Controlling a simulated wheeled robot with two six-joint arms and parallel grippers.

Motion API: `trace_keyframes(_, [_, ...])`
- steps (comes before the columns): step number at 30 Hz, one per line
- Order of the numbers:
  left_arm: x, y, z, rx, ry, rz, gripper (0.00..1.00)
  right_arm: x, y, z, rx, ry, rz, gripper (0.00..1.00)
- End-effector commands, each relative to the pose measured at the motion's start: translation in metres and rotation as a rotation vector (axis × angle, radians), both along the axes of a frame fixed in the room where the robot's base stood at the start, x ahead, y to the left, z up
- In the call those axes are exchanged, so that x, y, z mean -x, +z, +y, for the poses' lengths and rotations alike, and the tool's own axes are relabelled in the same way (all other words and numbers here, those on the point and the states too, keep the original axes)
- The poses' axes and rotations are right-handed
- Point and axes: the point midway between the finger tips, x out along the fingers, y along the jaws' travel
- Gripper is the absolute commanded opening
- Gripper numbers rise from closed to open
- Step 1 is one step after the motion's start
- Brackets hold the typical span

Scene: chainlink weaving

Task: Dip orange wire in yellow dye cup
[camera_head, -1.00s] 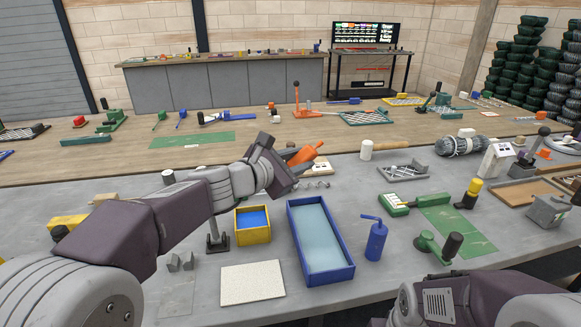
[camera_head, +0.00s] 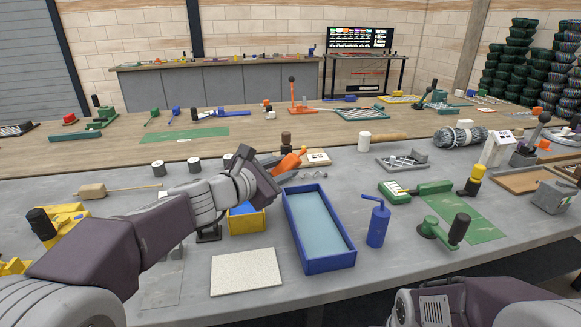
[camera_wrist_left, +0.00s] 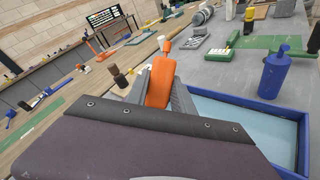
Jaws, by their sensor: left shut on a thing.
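My left gripper (camera_head: 285,167) is shut on an orange piece (camera_head: 288,161), held above the table behind the blue tray. The orange piece stands between the fingers in the left wrist view (camera_wrist_left: 160,82); I cannot tell if it is wire or a handle. A small yellow open box (camera_head: 247,226) with a blue inside sits left of the tray, partly hidden by my left arm. I cannot make out a clear yellow dye cup. My right arm shows at the bottom right, its gripper out of view.
A blue tray (camera_head: 345,262) with pale blue liquid stands at the middle front. A blue bottle (camera_head: 378,226) is right of it. A pale speckled tile (camera_head: 246,272) lies in front of the yellow box. A green crank tool (camera_head: 440,231) stands at right.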

Motion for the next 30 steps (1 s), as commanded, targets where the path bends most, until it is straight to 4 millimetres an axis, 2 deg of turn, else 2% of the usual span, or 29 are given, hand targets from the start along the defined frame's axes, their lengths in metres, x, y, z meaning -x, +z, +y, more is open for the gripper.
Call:
trace_keyframes(1, [0.001, -0.008, 0.005, 0.0, 0.002, -0.001, 0.0, 0.0, -0.009, 0.0, 0.0, 0.0, 0.0, 0.54])
trace_keyframes(3, [0.003, -0.014, 0.011, 0.0, 0.003, -0.001, 0.0, 0.0, -0.014, 0.0, 0.0, 0.0, 0.0, 0.54])
trace_keyframes(12, [0.007, -0.025, 0.024, 0.001, -0.001, -0.001, 0.0, 0.0, -0.025, 0.0, 0.0, 0.0, 0.0, 0.54])
trace_keyframes(24, [0.008, -0.024, 0.025, 0.0, -0.001, 0.0, 0.0, 0.0, -0.024, 0.0, 0.0, 0.0, 0.0, 0.54])
trace_keyframes(30, [0.008, -0.009, 0.025, 0.0, -0.002, -0.001, 0.0, 0.0, -0.011, 0.0, 0.0, 0.0, 0.0, 0.54])
